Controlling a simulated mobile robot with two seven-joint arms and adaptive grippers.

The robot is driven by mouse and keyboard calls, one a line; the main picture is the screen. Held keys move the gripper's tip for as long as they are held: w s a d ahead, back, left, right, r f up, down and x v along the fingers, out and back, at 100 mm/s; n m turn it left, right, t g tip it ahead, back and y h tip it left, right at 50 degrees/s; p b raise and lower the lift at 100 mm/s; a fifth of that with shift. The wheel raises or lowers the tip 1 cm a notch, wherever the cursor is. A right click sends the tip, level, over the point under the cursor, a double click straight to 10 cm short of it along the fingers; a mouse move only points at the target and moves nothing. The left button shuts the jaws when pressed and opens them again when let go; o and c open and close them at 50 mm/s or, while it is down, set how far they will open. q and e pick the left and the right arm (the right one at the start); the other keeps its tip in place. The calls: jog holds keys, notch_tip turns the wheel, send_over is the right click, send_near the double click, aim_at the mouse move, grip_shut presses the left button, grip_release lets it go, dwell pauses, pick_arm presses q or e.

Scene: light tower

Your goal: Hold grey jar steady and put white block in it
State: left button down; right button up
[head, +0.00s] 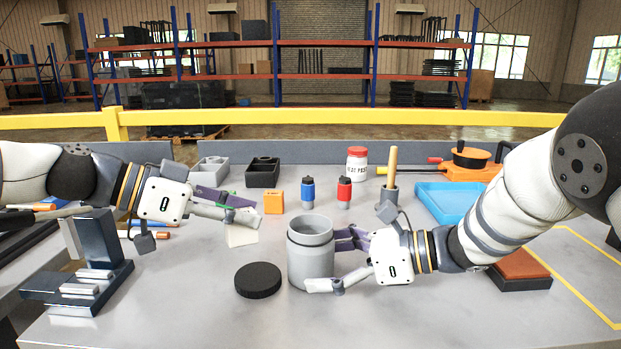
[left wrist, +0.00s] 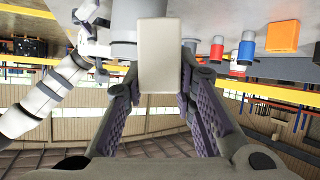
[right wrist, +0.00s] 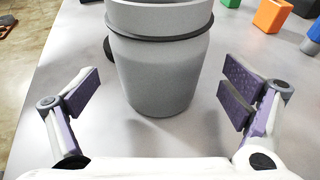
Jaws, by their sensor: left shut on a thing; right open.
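The grey jar (head: 311,262) stands upright and uncovered on the table, with a dark ring below its rim. My right gripper (head: 328,262) is open around the jar's lower body, one finger on each side; in the right wrist view (right wrist: 155,95) gaps show between the fingers and the jar (right wrist: 158,70). My left gripper (head: 250,213) is shut on the white block (head: 241,236), held to the left of the jar. In the left wrist view the block (left wrist: 159,55) sits between the fingertips and hides part of the jar behind it.
A black round lid (head: 258,280) lies left of the jar. Behind stand an orange block (head: 274,202), a blue bottle (head: 308,193), a red bottle (head: 344,193) and a mortar with pestle (head: 390,175). A blue tray (head: 444,201) is at right, a dark metal stand (head: 90,262) at left.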

pick_arm(q)
jog(key=shift+f, duration=0.2)
pick_arm(e)
jog(key=shift+w+a+f, duration=0.2)
jog(key=shift+a, duration=0.45)
jog(key=c, duration=1.1)
pick_arm(q)
jog(key=w+d+r+m, duration=0.1)
jog(key=d+r, duration=0.9)
jog(key=r, duration=0.1)
notch_tip(320, 180, down, 9)
jog(key=shift+d+r+t+h, duration=0.15)
jog(key=shift+d+t+h, duration=0.15)
jog(key=shift+t, duration=0.1)
